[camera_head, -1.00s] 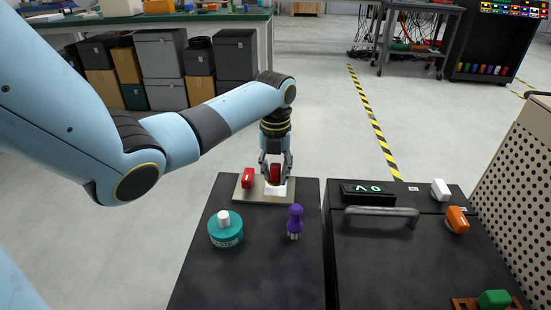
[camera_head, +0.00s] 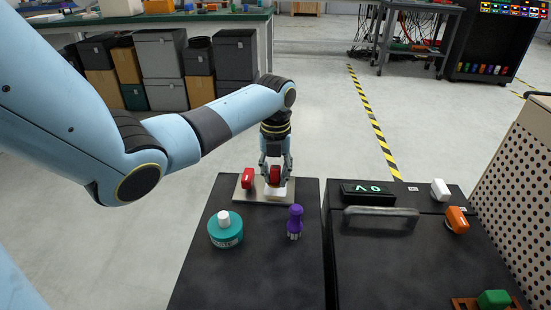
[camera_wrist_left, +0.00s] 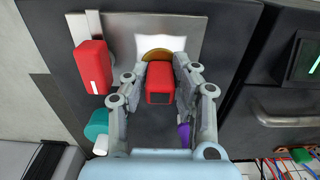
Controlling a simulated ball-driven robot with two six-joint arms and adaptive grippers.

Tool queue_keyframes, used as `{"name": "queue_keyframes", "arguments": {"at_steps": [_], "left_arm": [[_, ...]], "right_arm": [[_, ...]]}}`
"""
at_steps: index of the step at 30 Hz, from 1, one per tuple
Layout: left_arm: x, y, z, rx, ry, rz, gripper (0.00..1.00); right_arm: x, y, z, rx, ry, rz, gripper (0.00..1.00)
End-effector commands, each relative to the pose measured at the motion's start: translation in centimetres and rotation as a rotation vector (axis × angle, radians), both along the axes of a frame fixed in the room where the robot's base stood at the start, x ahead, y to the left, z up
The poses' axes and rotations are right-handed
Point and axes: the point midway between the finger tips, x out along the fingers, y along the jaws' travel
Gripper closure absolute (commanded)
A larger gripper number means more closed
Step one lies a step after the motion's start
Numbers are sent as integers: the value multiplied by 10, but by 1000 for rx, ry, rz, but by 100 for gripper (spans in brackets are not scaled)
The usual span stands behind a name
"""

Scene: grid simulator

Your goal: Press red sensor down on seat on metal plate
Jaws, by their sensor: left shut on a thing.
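My left gripper (camera_head: 275,176) points down over the metal plate (camera_head: 242,195) at the far end of the left black surface. It is shut on a red sensor (camera_wrist_left: 159,83), held between both fingers in the left wrist view. The sensor is just above or touching a white seat (camera_head: 276,191) on the plate; I cannot tell which. A tan round part (camera_wrist_left: 155,54) shows beside the held sensor. A second red block (camera_head: 247,178) stands at the plate's left side, apart from the gripper; it also shows in the left wrist view (camera_wrist_left: 93,68). My right gripper is not in view.
A teal round container (camera_head: 226,232) with a white cap and a purple tool (camera_head: 295,221) stand nearer on the black surface. To the right are a display box (camera_head: 367,194), a metal handle (camera_head: 381,212), a white block (camera_head: 440,189) and an orange block (camera_head: 457,219).

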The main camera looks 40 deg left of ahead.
Motion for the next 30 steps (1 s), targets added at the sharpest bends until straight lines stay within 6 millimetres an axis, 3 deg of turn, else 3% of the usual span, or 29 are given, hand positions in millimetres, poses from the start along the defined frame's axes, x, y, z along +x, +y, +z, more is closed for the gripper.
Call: {"name": "queue_keyframes", "arguments": {"at_steps": [30], "left_arm": [[0,0,-20,0,0,0,100]], "right_arm": [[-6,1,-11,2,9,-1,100]]}}
